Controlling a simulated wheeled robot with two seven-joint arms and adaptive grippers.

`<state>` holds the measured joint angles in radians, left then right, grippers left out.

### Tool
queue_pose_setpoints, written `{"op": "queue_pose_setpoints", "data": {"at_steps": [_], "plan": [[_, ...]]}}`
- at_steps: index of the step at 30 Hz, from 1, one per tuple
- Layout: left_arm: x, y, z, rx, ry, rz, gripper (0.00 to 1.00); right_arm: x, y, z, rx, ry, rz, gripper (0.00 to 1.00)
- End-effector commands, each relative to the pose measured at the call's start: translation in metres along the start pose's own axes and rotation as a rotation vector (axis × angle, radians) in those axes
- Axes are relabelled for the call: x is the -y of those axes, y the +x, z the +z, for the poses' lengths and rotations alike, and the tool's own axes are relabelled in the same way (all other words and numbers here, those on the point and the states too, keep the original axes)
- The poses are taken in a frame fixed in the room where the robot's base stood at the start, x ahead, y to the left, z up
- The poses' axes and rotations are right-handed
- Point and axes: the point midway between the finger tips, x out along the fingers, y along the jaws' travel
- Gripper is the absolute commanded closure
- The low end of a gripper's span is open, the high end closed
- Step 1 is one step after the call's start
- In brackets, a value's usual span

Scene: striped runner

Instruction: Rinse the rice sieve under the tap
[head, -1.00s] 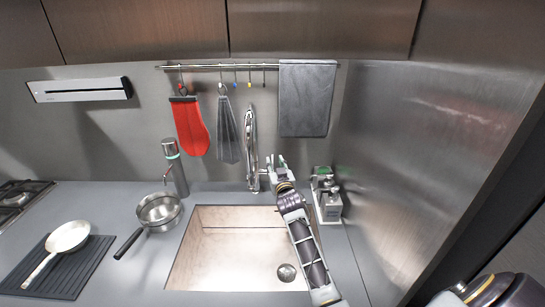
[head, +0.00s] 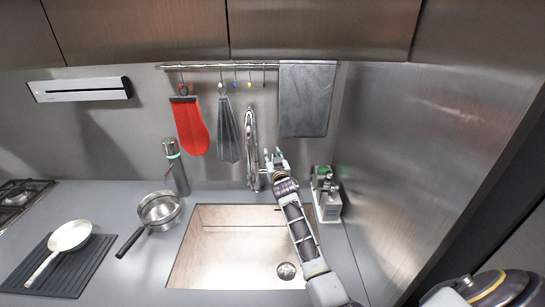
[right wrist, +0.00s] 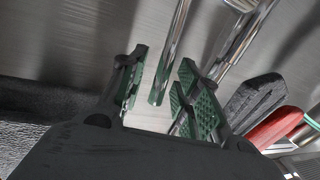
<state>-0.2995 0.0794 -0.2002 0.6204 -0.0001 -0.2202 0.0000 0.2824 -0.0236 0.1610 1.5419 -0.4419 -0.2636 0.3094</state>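A metal pan-shaped vessel with a black handle (head: 159,210), which looks like the rice sieve, rests on the counter left of the sink; its mesh is too small to make out. The tall chrome tap (head: 250,150) stands behind the sink. My right gripper (head: 274,158) is just right of the tap, above the sink's back edge. In the right wrist view the gripper (right wrist: 163,85) is open, with a thin chrome rod (right wrist: 170,55) between its fingers, not visibly clamped. I cannot tell whether the rod is the tap's lever. My left gripper is not in view.
The sink basin (head: 200,272) is empty. A metal cylinder with a green band (head: 175,168) stands behind the vessel. A pan (head: 70,236) lies on a black ribbed mat (head: 75,272). A rack of bottles (head: 327,195) stands close right of my gripper. Cloths hang from a rail (head: 205,66).

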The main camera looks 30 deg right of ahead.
Motion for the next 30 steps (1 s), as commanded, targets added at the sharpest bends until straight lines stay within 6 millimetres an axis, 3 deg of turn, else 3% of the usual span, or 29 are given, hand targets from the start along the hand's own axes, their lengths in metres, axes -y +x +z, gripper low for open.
{"op": "queue_pose_setpoints", "data": {"at_steps": [6, 14, 30], "plan": [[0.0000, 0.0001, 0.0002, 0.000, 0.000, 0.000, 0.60, -0.0002, 0.0000, 0.0001, 0.000, 0.000, 0.000, 0.67], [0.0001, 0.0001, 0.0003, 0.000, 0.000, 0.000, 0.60, -0.0002, -0.0001, 0.0001, 0.000, 0.000, 0.000, 0.99], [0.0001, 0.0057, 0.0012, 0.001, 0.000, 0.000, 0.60, 0.0005, -0.0012, 0.0019, -0.012, -0.002, 0.000, 1.00]]}}
